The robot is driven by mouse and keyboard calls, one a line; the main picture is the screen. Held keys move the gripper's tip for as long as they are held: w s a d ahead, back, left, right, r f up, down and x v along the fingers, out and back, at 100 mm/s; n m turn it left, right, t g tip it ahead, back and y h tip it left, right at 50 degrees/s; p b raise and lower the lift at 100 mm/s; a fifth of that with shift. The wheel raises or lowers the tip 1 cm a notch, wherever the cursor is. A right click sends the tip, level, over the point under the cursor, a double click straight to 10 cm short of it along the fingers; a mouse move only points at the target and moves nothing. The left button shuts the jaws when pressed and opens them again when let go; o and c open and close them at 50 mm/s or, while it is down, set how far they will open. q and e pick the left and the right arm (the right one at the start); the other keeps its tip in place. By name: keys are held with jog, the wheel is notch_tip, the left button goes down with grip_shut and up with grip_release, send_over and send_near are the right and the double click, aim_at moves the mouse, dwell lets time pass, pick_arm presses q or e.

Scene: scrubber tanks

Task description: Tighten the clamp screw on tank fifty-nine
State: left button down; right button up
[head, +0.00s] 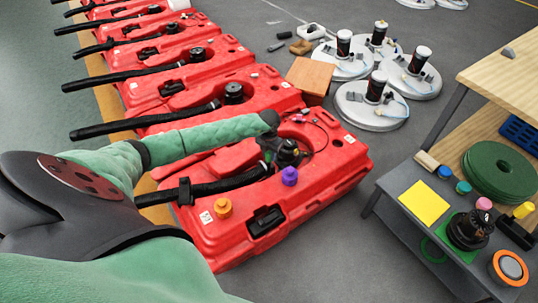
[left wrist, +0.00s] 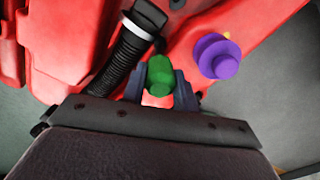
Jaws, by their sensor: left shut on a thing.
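The nearest red tank (head: 325,180) lies under my left arm; its number cannot be read. A black ribbed hose (head: 230,184) runs along its top, and the hose shows in the left wrist view (left wrist: 118,62) with a pale band near its black end fitting. My left gripper (head: 271,152) is over this tank beside the black cap (head: 288,150). In the left wrist view, its fingers (left wrist: 160,85) are shut on a green knob (left wrist: 160,75), beside the hose; this looks like the clamp screw. The knob's underside is hidden. My right gripper is not in view.
More red tanks (head: 195,60) with hoses line up behind. A cluttered grey cart (head: 450,215) stands at right, with grey floor between.

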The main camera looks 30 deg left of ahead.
pick_arm(q)
jog(key=m+b, duration=0.1)
jog(key=m, duration=0.2)
jog(key=m+b, duration=0.2)
jog(key=m, duration=0.1)
jog(key=shift+f+m+b, duration=0.2)
jog(key=shift+m+b, duration=0.1)
jog(key=shift+m, duration=0.1)
jog(key=shift+m+b, duration=0.4)
jog(key=shift+m, duration=0.5)
jog(key=shift+r+m, duration=0.15)
jog(key=shift+m, duration=0.15)
jog(key=shift+f+m+b, duration=0.2)
jog(key=shift+m+b, duration=0.45)
jog(key=shift+m, duration=0.05)
jog(key=shift+m+b, duration=0.55)
jog(key=shift+m, duration=0.45)
jog(key=m+b, duration=0.2)
jog(key=m, duration=0.3)
jog(key=shift+b, duration=0.35)
jog(key=shift+r+m, duration=0.2)
jog(key=shift+m, duration=0.8)
